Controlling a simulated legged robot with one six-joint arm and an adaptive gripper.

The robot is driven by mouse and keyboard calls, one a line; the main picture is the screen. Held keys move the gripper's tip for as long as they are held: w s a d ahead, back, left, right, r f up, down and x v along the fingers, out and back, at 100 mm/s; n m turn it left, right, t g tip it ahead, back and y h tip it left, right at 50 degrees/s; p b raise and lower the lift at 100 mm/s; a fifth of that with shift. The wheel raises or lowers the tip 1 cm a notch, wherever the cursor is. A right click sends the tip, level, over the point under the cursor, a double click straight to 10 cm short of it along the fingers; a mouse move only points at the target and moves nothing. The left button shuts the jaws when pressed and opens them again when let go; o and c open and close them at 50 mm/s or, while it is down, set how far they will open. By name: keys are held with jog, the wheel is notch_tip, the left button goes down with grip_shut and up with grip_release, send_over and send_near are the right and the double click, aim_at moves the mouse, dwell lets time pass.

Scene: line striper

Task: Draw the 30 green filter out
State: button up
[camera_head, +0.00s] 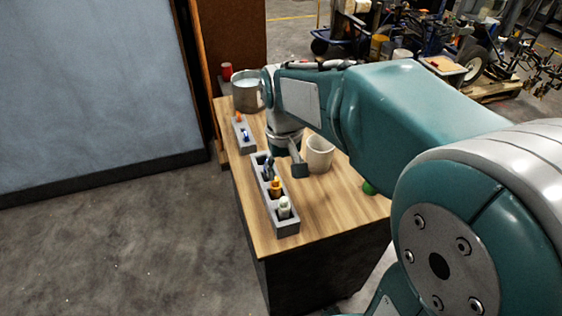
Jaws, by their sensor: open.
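A grey slotted holder (288,222) stands near the left edge of the wooden table. It holds a white item (284,207), an orange item (275,188) and a dark blue item (268,168), all upright. I cannot read any number on them. I see no green filter in the holder. A small green thing (369,187) shows at the table's right, partly hidden by my arm; I cannot tell what it is. My gripper (291,166) is open above the table, just right of the holder's far end. Its fingers are small and only partly visible.
A smaller grey holder (244,143) with an orange and a blue item stands farther back. A cream cup (317,154) is close right of my gripper. A metal pot (247,92) and a red item (227,71) stand at the back. The near tabletop (318,222) is clear.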

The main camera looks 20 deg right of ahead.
aim_at(284, 199)
jog(key=shift+f, duration=4.95)
jog(key=shift+s+r, duration=0.1)
grip_shut()
